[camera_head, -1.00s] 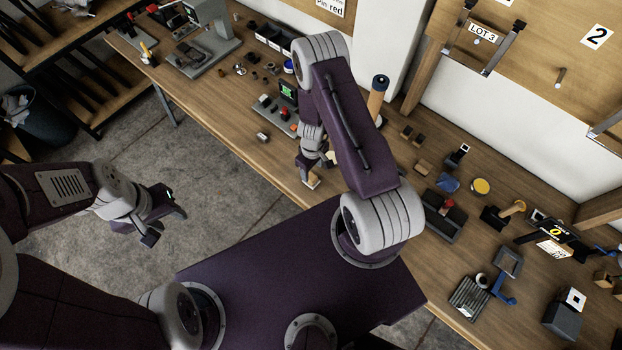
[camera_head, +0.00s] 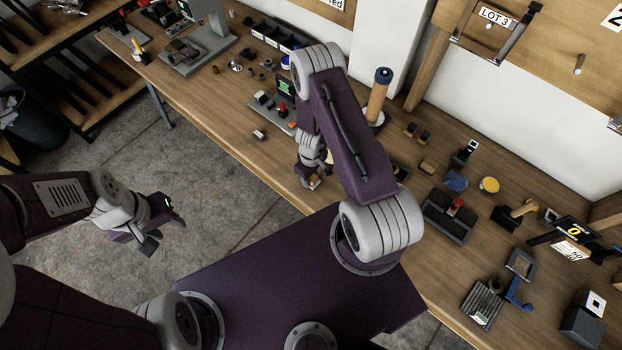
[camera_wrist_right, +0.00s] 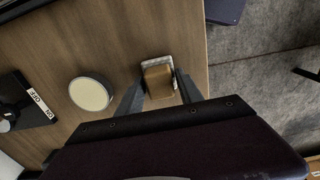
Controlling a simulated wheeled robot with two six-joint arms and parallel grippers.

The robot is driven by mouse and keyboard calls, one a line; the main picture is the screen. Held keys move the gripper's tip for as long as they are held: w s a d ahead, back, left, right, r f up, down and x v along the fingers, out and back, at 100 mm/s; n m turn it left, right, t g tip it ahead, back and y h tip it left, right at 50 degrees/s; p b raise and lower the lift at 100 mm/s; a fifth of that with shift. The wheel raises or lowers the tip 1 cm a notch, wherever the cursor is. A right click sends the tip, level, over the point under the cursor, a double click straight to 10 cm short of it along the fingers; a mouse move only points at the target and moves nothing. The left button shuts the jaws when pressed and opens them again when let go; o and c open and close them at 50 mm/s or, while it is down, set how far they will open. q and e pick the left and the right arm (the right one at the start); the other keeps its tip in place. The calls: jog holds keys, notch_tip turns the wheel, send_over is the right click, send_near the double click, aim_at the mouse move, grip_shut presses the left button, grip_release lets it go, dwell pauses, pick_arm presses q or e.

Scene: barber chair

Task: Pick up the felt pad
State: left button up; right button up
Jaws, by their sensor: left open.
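A tan block with a pale, whitish edge, which looks like the felt pad (camera_wrist_right: 158,82), lies near the table's front edge in the right wrist view. My right gripper (camera_wrist_right: 159,76) has one finger on each side of it, very close; I cannot tell whether both fingers press on it. In the head view my right gripper (camera_head: 311,180) is low at the table's front edge, with a bit of the tan pad (camera_head: 315,184) showing at its tips. My left gripper (camera_head: 163,232) is open and empty above the floor, left of the table.
A round tin with a cream face (camera_wrist_right: 91,94) and a dark labelled device (camera_wrist_right: 22,103) are beside the pad on the wooden table (camera_head: 215,110). A brown cylinder (camera_head: 378,98) stands behind my right arm. Several tools and fixtures crowd the right side.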

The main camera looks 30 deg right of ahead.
aim_at(313, 176)
grip_shut()
notch_tip(313, 176, up, 5)
jog(key=p, duration=0.5)
jog(key=b, duration=0.1)
jog(key=f+b, duration=0.1)
jog(key=b, duration=0.1)
jog(key=shift+s+d+f, duration=0.1)
jog(key=shift+s+d, duration=0.15)
jog(key=s+d+r+b, duration=0.1)
jog(key=b, duration=0.2)
jog(key=shift+s+d, duration=0.1)
jog(key=shift+s, duration=0.25)
jog(key=s+d+r+b, duration=0.1)
jog(key=s+d+r, duration=0.4)
jog(key=s+r, duration=0.1)
jog(key=shift+s, duration=0.65)
